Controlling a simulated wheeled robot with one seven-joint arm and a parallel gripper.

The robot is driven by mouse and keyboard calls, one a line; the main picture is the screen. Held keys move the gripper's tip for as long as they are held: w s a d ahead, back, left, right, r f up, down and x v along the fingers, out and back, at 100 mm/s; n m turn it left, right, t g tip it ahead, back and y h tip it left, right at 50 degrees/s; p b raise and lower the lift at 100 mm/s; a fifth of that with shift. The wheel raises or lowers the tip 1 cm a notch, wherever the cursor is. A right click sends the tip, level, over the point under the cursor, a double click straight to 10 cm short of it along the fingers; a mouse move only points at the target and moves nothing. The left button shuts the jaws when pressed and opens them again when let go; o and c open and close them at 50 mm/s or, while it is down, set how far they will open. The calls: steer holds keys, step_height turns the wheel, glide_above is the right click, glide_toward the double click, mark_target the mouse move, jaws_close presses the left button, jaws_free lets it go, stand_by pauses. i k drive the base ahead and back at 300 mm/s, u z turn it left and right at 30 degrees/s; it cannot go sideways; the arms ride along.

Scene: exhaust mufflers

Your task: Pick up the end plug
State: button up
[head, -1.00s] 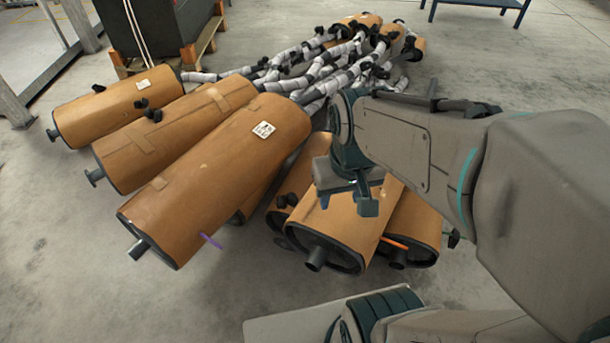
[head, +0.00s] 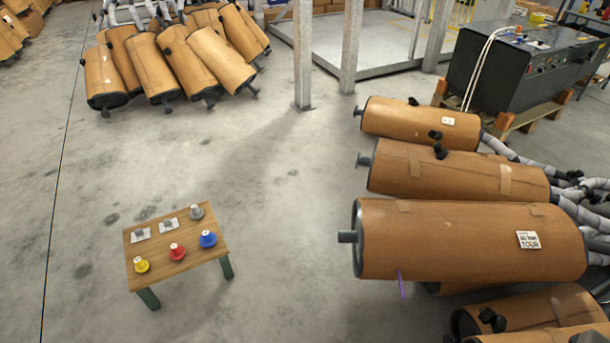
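Plug-like pieces stand on a small wooden table (head: 160,262) at the lower left of the head view. They are a yellow one (head: 141,264), a red one (head: 177,252), a blue one (head: 208,239) and a grey one (head: 196,212), each with a pale top. Two flat pale squares (head: 168,226) with small grey tops lie near the back edge. I cannot tell which piece is the end plug. My gripper is out of view.
Large brown mufflers (head: 470,238) lie stacked on the right, with a purple strip (head: 401,284) below one end. More mufflers (head: 165,62) lie at the back left. A dark machine (head: 520,75) stands on a pallet at the back right. The floor around the table is clear.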

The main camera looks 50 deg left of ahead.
mark_target(178, 250)
steer(key=u, duration=2.9)
